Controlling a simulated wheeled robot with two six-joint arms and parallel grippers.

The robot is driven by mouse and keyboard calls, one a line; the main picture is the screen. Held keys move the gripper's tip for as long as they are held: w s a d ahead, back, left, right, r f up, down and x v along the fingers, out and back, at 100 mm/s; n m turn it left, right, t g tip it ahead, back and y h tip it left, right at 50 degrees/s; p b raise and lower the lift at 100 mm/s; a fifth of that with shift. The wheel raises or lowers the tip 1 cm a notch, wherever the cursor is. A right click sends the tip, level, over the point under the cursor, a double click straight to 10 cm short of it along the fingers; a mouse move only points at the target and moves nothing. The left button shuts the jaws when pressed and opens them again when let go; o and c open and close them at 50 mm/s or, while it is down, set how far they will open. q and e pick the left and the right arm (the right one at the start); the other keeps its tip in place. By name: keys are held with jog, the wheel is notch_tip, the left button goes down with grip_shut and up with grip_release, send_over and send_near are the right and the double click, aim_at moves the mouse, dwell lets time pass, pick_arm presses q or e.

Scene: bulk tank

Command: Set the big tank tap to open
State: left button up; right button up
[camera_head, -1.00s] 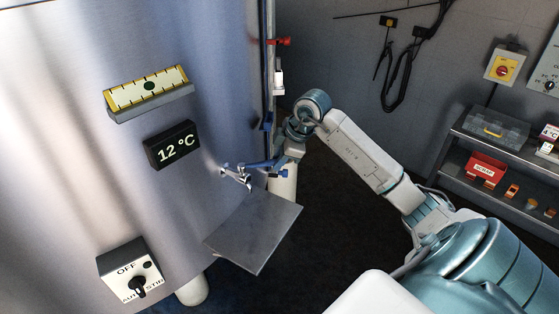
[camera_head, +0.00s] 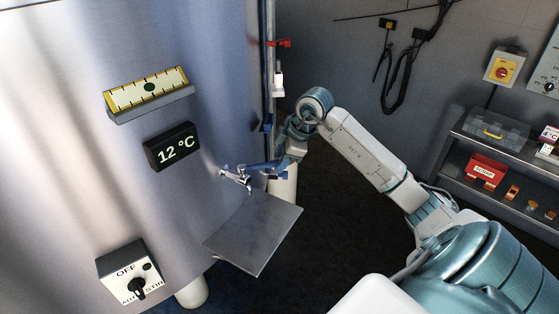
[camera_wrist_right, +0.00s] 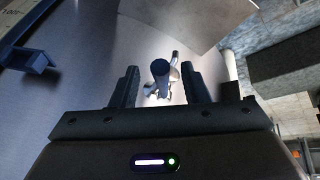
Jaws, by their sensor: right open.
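The big tank tap (camera_head: 236,177) is a shiny metal tap low on the right side of the steel tank, above a tilted metal plate. In the right wrist view its dark blue rounded handle end (camera_wrist_right: 160,68) points toward the camera, with the metal body behind it. My right gripper (camera_head: 275,169) is at the tap from the right. In the wrist view its black fingers (camera_wrist_right: 160,80) are open, one on each side of the handle, with visible gaps. The handle's exact angle is hard to tell in the head view. My left gripper is out of view.
The tilted metal plate (camera_head: 254,234) lies just below the tap. A temperature display (camera_head: 172,147) and a switch box (camera_head: 130,273) are on the tank. A red-handled valve (camera_head: 280,43) sits on the upright pipe above. A shelf (camera_head: 500,143) stands at the right.

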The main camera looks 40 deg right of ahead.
jog(key=b+v, duration=0.2)
jog(key=v, duration=0.7)
jog(key=shift+s+r+b, duration=0.2)
jog(key=shift+r+b, duration=0.1)
jog(key=shift+r, duration=0.05)
